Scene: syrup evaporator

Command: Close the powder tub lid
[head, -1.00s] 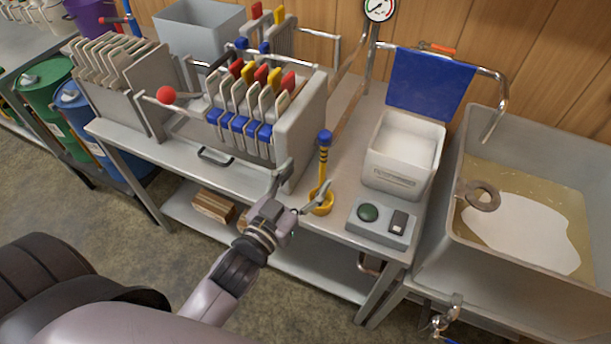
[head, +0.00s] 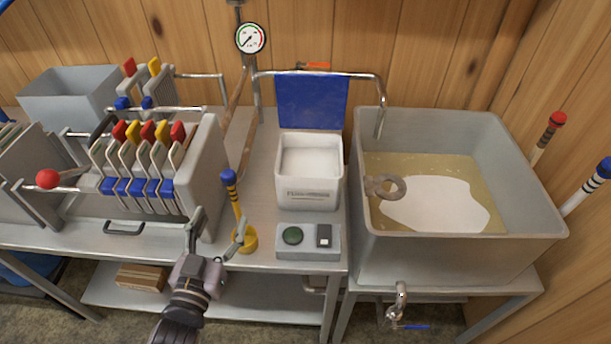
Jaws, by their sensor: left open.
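The powder tub (head: 309,190) is a pale box with its top open and white powder (head: 310,158) inside. It stands on the metal bench, right of centre in the head view. Its blue lid (head: 312,102) stands upright at the tub's back edge, so the tub is open. My left gripper (head: 221,215) is open and empty, at the front edge of the bench. It is to the left of the tub and nearer to me, apart from both tub and lid. My right gripper is not in view.
A filter press (head: 205,175) is at left, a large vat (head: 450,250) at right. A metal pipe (head: 330,74) passes behind the lid.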

